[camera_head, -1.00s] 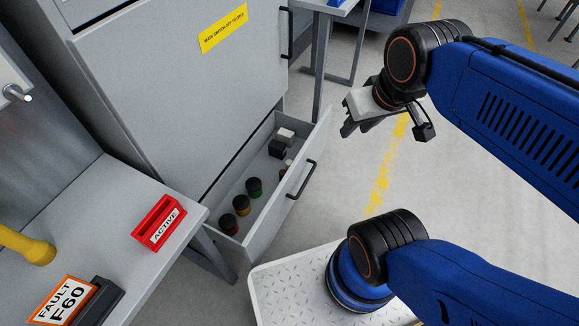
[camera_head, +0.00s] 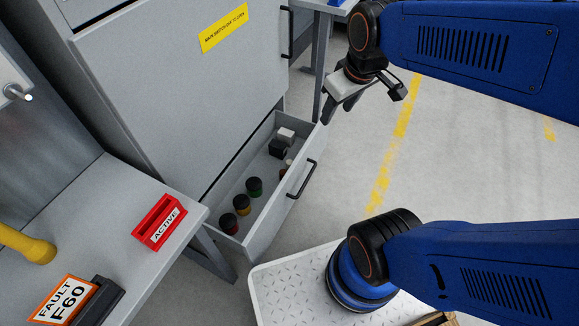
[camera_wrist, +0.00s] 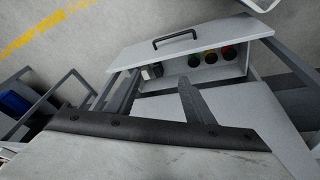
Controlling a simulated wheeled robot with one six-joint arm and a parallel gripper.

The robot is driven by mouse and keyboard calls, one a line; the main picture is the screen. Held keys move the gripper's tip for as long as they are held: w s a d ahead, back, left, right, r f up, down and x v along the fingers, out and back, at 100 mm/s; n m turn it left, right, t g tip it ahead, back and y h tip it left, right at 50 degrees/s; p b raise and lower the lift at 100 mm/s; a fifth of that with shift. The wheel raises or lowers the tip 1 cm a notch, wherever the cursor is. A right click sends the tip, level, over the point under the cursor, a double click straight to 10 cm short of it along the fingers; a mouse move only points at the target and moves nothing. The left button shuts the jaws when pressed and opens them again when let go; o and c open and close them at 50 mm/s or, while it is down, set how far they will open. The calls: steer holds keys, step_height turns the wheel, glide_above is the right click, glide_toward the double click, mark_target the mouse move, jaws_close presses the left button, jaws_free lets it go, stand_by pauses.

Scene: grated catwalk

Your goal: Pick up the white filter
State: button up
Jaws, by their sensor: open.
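The white filter appears to be the small white block (camera_head: 285,134) at the far end of the open grey drawer (camera_head: 262,232) in the head view. It sits just behind a black block (camera_head: 277,148), which hides part of it. My gripper (camera_head: 340,110) is open and empty, above and to the right of the drawer's far end, apart from the filter. In the wrist view the drawer (camera_wrist: 222,72) lies beyond the fingers. Small dark and pale items (camera_wrist: 152,71) show at its left end, too small to tell the filter clearly.
The drawer also holds green (camera_head: 254,186), yellow (camera_head: 242,204) and red (camera_head: 228,222) black-topped parts. Its front has a black handle (camera_head: 301,179). The cabinet (camera_head: 180,90) rises behind it. A bench with a red ACTIVE holder (camera_head: 158,222) stands left.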

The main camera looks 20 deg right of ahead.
steer(key=w+a+f+n+g, duration=0.1)
steer(key=w+f+n, duration=0.4)
steer(key=w, duration=0.4)
steer(key=n+g, duration=0.3)
steer(key=n, duration=0.6)
glide_above(290, 162)
step_height(290, 162, down, 29)
step_height(290, 162, down, 18)
steer(key=shift+w+r, duration=0.1)
steer(key=shift+r, duration=0.1)
steer(key=shift+c, duration=0.6)
steer(key=c, duration=1)
